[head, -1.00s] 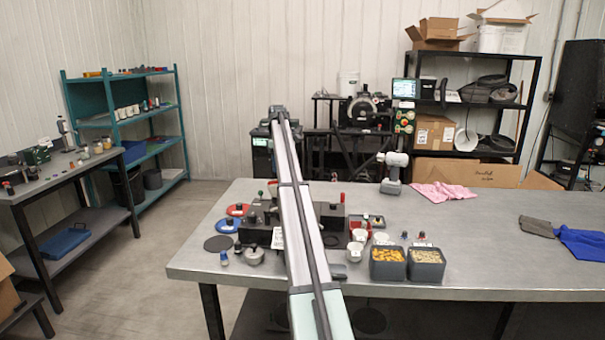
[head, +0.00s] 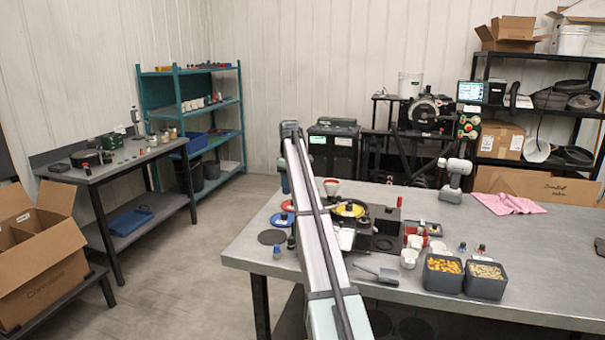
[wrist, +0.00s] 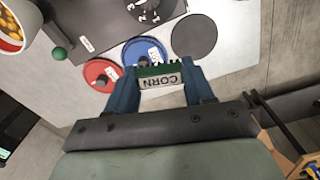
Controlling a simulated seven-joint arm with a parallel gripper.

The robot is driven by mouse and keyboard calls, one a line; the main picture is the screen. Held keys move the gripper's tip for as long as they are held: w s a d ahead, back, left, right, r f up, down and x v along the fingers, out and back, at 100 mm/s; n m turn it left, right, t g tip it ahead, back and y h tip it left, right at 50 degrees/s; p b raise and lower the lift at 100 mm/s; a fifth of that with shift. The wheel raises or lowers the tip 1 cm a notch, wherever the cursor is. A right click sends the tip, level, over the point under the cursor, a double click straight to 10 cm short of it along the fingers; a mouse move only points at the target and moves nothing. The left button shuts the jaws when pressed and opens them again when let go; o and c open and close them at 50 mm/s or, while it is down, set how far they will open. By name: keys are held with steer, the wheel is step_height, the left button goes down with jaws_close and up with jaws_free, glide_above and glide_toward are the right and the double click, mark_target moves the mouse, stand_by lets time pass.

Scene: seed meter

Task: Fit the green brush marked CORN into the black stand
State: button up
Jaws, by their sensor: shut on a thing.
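My gripper (wrist: 159,72) is shut on the green brush (wrist: 150,70), whose white label (wrist: 161,82) reads CORN upside down in the wrist view. The brush sits crosswise between the two blue fingers, above the table's left part. In the head view my arm hides the brush. The black stand (head: 386,222) appears to be the dark block assembly right of my arm, partly hidden by it. A dark plate (wrist: 92,22) at the top of the wrist view seems to be part of it, apart from the brush.
Below the gripper lie a blue disc (wrist: 143,50), a red disc (wrist: 101,75) and a dark grey disc (wrist: 194,36). The table's front left corner (head: 245,255) is clear.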

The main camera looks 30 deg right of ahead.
steer(key=s+a+f, duration=0.4)
steer(key=s+a, duration=0.5)
steer(key=a, duration=0.1)
steer(key=s+a+f, duration=0.4)
steer(key=s+a, duration=0.6)
steer(key=s+a+f, duration=0.5)
steer(key=s+a, duration=0.4)
steer(key=a, duration=0.2)
steer(key=shift+n, duration=0.9)
steer(key=w+d+r, duration=0.3)
steer(key=w+d, duration=0.4)
steer(key=d, duration=0.4)
steer(key=w+d+r, duration=0.4)
steer(key=w+d, duration=0.3)
steer(key=d, duration=0.3)
steer(key=w+d+r, duration=0.3)
steer(key=w+d, duration=0.3)
steer(key=d, duration=0.5)
steer(key=shift+w+d+r, duration=0.15)
steer(key=shift+w+d, duration=0.15)
steer(key=shift+w, duration=0.1)
steer(key=w+d+r, duration=0.2)
steer(key=d+r, duration=0.1)
steer(key=d, duration=0.9)
steer(key=shift+n, duration=0.4)
steer(key=shift+w+f, duration=0.15)
steer(key=shift+f, duration=2.85)
